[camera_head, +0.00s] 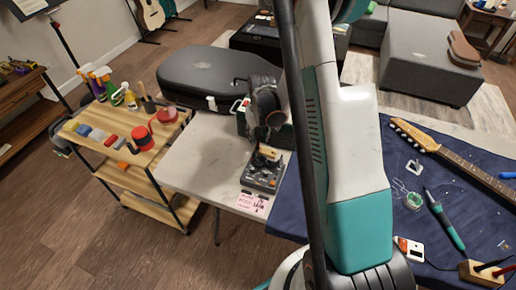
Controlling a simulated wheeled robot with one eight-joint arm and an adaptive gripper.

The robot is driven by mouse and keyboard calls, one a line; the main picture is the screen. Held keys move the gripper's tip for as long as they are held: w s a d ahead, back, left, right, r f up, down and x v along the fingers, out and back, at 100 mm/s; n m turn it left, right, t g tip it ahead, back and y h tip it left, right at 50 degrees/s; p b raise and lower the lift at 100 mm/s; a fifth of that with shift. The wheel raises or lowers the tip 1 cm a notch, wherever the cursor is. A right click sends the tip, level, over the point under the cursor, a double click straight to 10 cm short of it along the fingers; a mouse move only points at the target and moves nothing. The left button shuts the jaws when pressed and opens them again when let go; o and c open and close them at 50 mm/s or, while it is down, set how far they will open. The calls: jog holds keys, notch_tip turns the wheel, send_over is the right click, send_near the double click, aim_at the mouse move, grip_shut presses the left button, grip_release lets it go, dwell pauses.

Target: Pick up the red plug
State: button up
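A small red piece, which looks like the red plug (502,270), sits at a wooden block (478,274) at the bottom right, on the blue cloth (390,275). A black piece lies beside it on the block, with dark leads running to the right edge. The red piece is tiny and partly cut by the frame edge, so I cannot tell whether it is inserted. My white and teal arm fills the middle of the view. My gripper cannot be made out; its end is hidden or outside the frame.
The blue-covered table holds a guitar neck (465,170), a teal pen-like tool (444,219), a coil of wire (406,195) and a white-orange device (410,249). A grey table (203,160) bears a black case (215,78). A wooden cart (145,155) stands left. Open floor lies lower left.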

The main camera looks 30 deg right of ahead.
aim_at(258, 143)
notch_tip(258, 143, down, 5)
jog(key=shift+d+r+b, duration=0.1)
jog(key=shift+b, duration=0.7)
jog(key=shift+r, duration=0.1)
jog(key=shift+c, duration=0.6)
grip_shut()
